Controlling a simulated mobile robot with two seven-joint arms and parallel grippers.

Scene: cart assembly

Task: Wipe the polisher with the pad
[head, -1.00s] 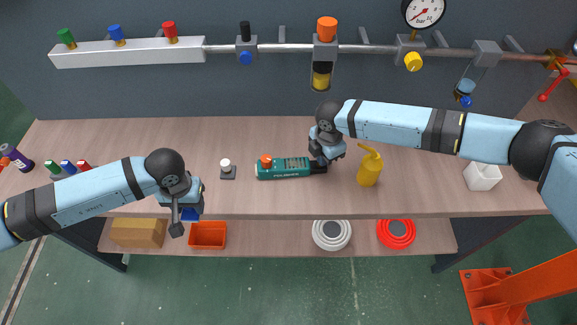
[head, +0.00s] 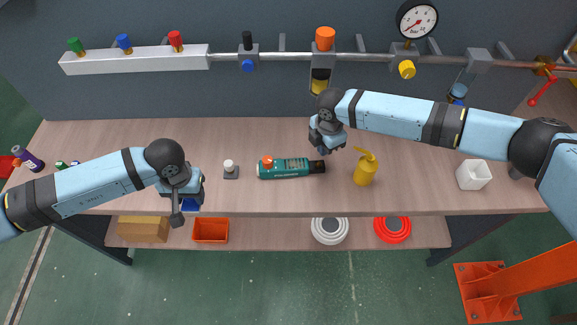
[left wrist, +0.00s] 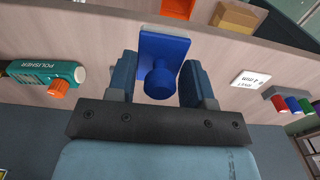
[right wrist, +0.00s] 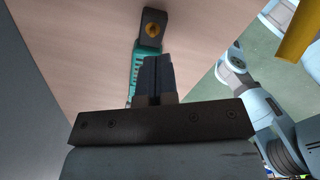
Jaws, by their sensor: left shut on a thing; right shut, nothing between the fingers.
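The green polisher (head: 288,168), labelled POLISHER, lies on the workbench with an orange knob and a dark end. It also shows in the left wrist view (left wrist: 32,74) and partly in the right wrist view (right wrist: 147,62). My left gripper (head: 190,203) is shut on the blue pad (left wrist: 162,66) by its round knob, left of the polisher near the bench's front edge. In the head view the pad (head: 190,204) is mostly hidden by my gripper. My right gripper (head: 324,150) is shut and empty, just behind the polisher's dark end and apart from it.
A small stand with a white knob (head: 230,168) is left of the polisher. A pipe with valves runs along the back wall. The bench in front of the polisher is clear.

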